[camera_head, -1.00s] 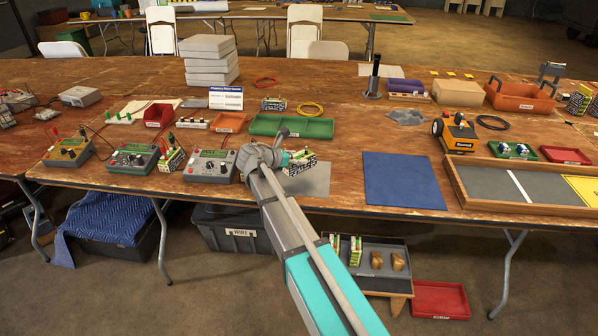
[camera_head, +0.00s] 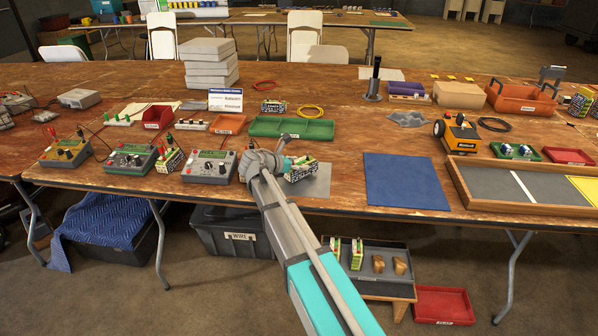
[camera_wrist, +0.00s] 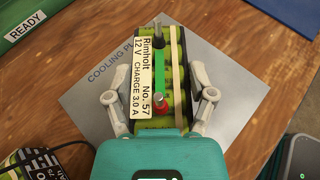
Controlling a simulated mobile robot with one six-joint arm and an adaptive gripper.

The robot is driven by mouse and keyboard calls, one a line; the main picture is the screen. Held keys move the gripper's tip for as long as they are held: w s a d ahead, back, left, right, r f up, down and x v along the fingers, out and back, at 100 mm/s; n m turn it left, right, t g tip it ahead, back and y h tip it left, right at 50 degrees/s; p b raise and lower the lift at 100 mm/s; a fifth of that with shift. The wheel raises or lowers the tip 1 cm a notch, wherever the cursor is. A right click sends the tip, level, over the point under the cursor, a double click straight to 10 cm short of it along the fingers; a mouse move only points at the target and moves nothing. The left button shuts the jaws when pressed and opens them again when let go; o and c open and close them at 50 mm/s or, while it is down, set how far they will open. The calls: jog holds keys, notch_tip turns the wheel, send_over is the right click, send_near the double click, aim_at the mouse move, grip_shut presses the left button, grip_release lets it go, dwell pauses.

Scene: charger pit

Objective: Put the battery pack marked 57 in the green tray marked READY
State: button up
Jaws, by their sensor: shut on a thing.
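The battery pack marked No. 57 (camera_wrist: 158,70) is yellow-green, with a white label, a green strip, a tan band and two terminals. My gripper (camera_wrist: 158,97) is shut on it, one finger on each side. In the head view the pack (camera_head: 303,169) shows beside my gripper (camera_head: 284,166), over the grey cooling plate (camera_head: 320,182). I cannot tell whether it touches the plate. The green tray marked READY (camera_wrist: 52,9) is at the top left of the wrist view. In the head view this tray (camera_head: 265,132) lies just behind the pack; its visible compartments look empty.
Chargers (camera_head: 208,167) stand to the left, with another pack (camera_head: 171,160) between two of them. Another pack (camera_head: 273,107) stands behind the green tray. An orange tray (camera_head: 229,124) is at its left. A blue mat (camera_head: 405,181) lies clear to the right.

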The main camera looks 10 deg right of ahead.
jog(key=shift+f+b, duration=0.35)
jog(key=shift+f, duration=0.25)
jog(key=shift+f, duration=0.1)
jog(key=o, duration=1.3)
jog(key=shift+c, duration=0.2)
jog(key=shift+r, duration=0.2)
jog(key=p+v, duration=0.4)
jog(key=v, duration=0.8)
jog(key=shift+p, duration=0.3)
